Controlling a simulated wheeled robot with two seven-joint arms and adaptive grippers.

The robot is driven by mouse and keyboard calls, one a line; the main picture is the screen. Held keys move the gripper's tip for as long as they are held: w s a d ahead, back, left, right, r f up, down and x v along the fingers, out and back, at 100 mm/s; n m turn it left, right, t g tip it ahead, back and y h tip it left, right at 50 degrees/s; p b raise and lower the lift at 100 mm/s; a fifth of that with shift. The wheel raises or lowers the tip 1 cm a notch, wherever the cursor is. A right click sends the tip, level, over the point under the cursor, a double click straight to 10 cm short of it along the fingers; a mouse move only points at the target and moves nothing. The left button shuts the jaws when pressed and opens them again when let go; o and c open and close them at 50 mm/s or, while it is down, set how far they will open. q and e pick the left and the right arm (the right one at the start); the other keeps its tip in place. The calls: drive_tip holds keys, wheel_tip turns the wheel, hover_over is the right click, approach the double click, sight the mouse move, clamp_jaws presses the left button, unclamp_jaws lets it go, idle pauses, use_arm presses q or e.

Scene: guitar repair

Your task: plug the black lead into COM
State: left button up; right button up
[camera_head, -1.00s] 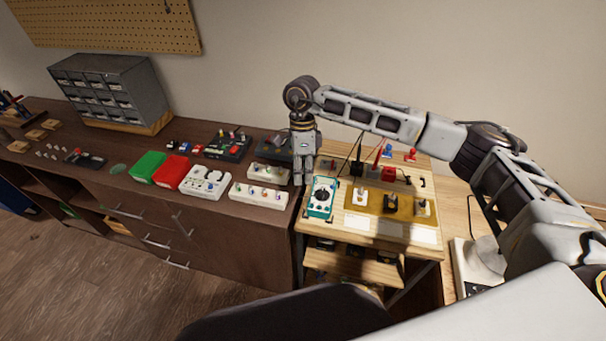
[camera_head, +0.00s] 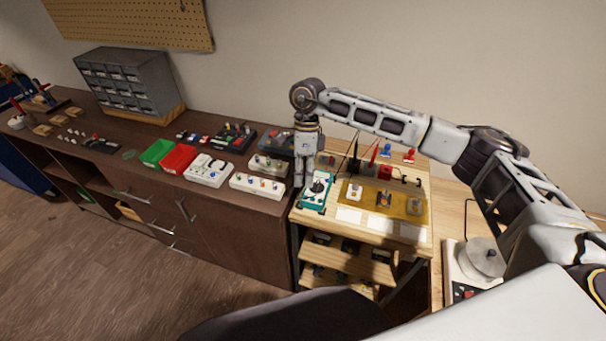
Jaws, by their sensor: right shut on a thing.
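The teal meter (camera_head: 314,204), with a pale face and a dark dial, lies at the left edge of the light wooden bench. My right gripper (camera_head: 305,183) points down over the meter's upper left part and hides some of it. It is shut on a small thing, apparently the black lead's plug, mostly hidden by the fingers. A black upright part of the lead (camera_head: 354,164) with a thin cable shows to the right, beside a red one (camera_head: 373,158). The COM socket cannot be made out. My left gripper is not in view.
A yellow mat (camera_head: 352,205) with several small parts lies right of the meter. Red and blue pieces (camera_head: 386,150) stand behind it. White pedal-like boxes (camera_head: 257,185) sit on the dark cabinet at left. A wall rises behind.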

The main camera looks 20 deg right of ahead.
drive_tip(key=shift+s+d, duration=0.1)
drive_tip(key=shift+s, duration=0.05)
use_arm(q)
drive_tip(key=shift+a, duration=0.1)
use_arm(e)
drive_tip(key=shift+m, duration=0.4)
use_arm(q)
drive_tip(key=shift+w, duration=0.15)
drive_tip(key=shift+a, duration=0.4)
use_arm(e)
drive_tip(key=shift+y, duration=0.3)
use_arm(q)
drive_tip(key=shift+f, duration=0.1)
use_arm(e)
drive_tip(key=shift+f, duration=0.2)
drive_tip(key=shift+f+b, duration=0.35)
drive_tip(key=shift+f, duration=0.3)
drive_tip(key=shift+f+b, duration=0.35)
drive_tip(key=shift+f, duration=0.9)
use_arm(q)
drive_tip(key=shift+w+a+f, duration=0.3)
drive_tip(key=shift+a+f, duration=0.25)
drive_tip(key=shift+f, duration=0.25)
